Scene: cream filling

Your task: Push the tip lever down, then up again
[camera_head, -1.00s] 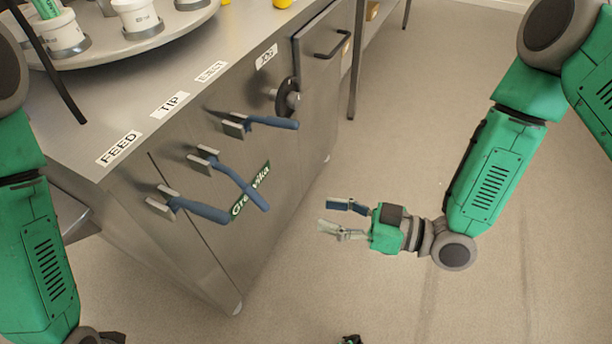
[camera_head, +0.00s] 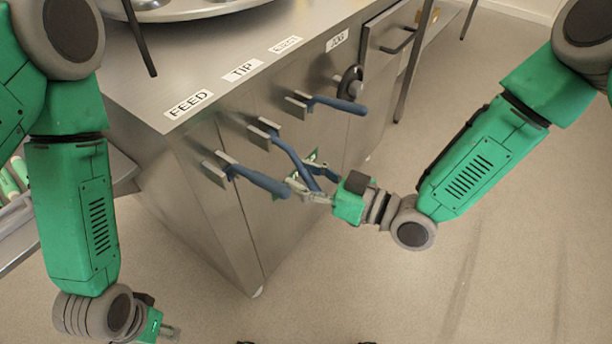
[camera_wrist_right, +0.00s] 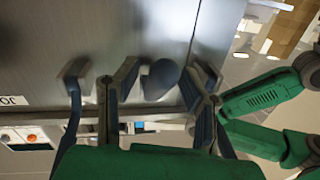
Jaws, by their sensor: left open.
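The tip lever (camera_head: 296,158) is the middle of three blue-handled levers on the steel machine's front, under the TIP label (camera_head: 242,71). Its handle slopes down to the right. My right gripper (camera_head: 308,188) is at the handle's lower end, with its fingers apart. In the right wrist view a rounded blue handle end (camera_wrist_right: 161,78) shows between the two spread fingers of my right gripper (camera_wrist_right: 165,82); I cannot tell whether they touch it. My left gripper (camera_head: 172,331) is open and empty, low at the left, away from the machine.
The feed lever (camera_head: 255,180) lies just left of the tip lever, its end close to my right gripper. The eject lever (camera_head: 335,104) is further right, nearly level. A dark round knob (camera_head: 350,83) sits beyond it. The floor (camera_head: 480,260) in front is clear.

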